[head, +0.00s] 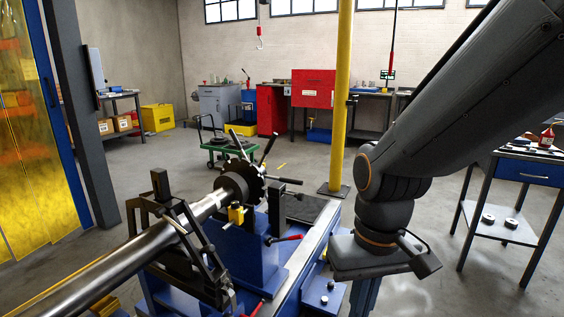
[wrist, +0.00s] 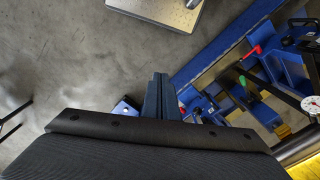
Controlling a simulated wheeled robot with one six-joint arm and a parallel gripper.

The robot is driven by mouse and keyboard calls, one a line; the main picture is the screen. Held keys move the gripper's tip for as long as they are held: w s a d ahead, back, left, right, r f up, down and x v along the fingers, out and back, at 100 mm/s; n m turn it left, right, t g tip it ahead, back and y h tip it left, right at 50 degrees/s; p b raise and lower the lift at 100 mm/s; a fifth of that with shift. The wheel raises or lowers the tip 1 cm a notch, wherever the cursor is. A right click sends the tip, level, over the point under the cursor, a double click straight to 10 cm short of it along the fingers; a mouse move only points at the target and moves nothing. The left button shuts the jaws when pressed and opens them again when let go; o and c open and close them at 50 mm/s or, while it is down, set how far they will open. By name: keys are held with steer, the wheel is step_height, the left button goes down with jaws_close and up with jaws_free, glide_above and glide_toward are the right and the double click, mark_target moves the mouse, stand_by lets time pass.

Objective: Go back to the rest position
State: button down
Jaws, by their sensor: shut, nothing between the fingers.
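My gripper (wrist: 158,80) shows in the wrist view as two dark blue-grey fingers pressed together, with nothing between them. It points down over the grey floor, beside the blue machine base (wrist: 215,50). In the head view my arm reaches in from the upper right. Its wrist is to the right of the balancing machine, and the fingers are mostly cut off by the bottom edge. The steel rotor shaft (head: 130,256) lies across the machine's supports, with a toothed disc (head: 240,180) at its far end.
A red-handled lever (head: 284,238) stands out from the machine near my wrist. A dial gauge (wrist: 312,104) is at the wrist view's right edge. A yellow post (head: 343,100) rises behind, and a workbench (head: 520,172) stands at right. Open floor (head: 440,240) lies between machine and bench.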

steer(key=d+r+m+p, duration=0.2)
steer(key=d+r+p, duration=0.4)
steer(key=p, duration=0.5)
steer(key=shift+s+d+r, duration=0.2)
steer(key=shift+s+r, duration=0.1)
steer(key=shift+s, duration=0.05)
